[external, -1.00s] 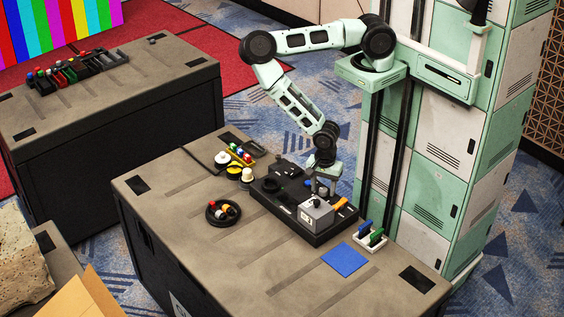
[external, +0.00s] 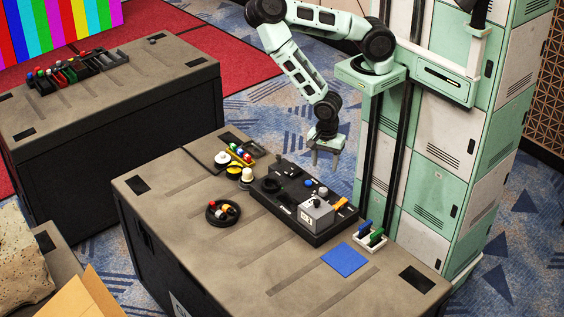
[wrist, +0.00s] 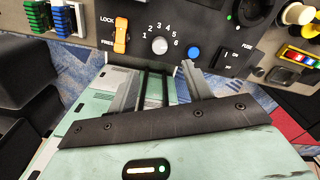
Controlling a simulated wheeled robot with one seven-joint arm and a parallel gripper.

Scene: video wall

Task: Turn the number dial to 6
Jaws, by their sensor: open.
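The number dial (wrist: 159,45) is a round grey knob on a black panel (wrist: 215,33). The digits 1 to 6 arc around its far side in the wrist view, with 6 at the right end; I cannot make out which one it points to. The dial also shows small in the external view (external: 323,191). My gripper (external: 325,156) hangs above the panel's back edge, fingers pointing down, apart from the dial. In the wrist view my gripper (wrist: 162,80) is open and empty, with the dial ahead of the gap between its fingers.
Beside the dial are an orange LOCK/FREE switch (wrist: 121,36) and a blue button (wrist: 194,53). A grey box (external: 316,215) stands on the panel's front. A blue square (external: 345,259) and a black round tray (external: 209,216) lie on the table.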

